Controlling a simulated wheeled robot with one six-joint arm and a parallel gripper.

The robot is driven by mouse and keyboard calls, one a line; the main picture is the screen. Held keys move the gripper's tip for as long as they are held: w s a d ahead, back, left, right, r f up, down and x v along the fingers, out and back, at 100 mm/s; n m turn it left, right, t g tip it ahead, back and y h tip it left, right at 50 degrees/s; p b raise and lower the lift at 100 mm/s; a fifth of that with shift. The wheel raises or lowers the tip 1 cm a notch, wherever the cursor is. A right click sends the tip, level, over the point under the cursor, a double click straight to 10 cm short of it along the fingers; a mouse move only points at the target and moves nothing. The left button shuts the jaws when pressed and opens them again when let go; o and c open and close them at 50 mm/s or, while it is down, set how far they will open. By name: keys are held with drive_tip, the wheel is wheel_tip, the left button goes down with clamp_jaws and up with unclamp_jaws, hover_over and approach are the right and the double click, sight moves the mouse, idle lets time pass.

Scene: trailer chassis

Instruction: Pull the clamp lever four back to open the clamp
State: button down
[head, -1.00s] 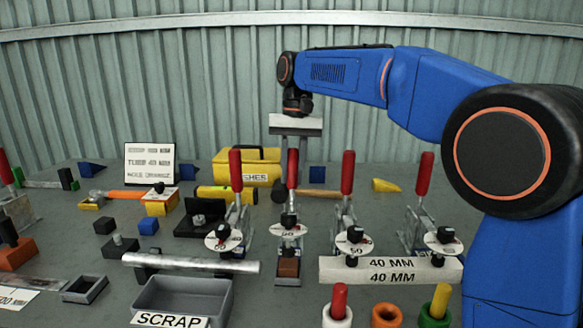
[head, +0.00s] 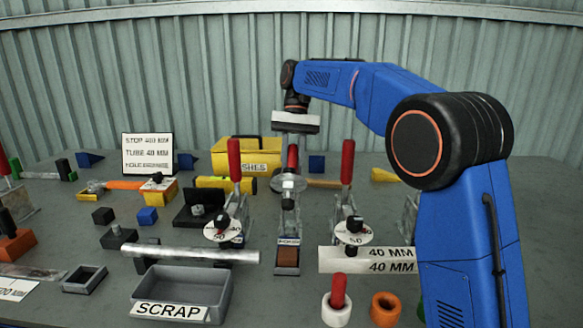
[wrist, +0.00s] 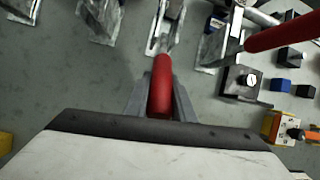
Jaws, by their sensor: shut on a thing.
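My gripper (head: 293,145) is shut on the red lever (head: 292,156) of the middle clamp of three visible in a row in the head view. In the wrist view the red lever (wrist: 161,85) lies between the fingers. The lever looks tilted back, away from the camera. This clamp's arm is up, with its round disc (head: 289,184) raised well above the brown block (head: 287,256) at the base. I cannot read a lever number.
Clamps with upright red levers stand at left (head: 234,160) and right (head: 347,162). Another clamp is mostly hidden behind my arm. A scrap tray (head: 180,290), a tube (head: 190,253) and cups (head: 386,309) lie in front; a yellow box (head: 247,155) is behind.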

drive_tip(key=c, duration=1.5)
unclamp_jaws()
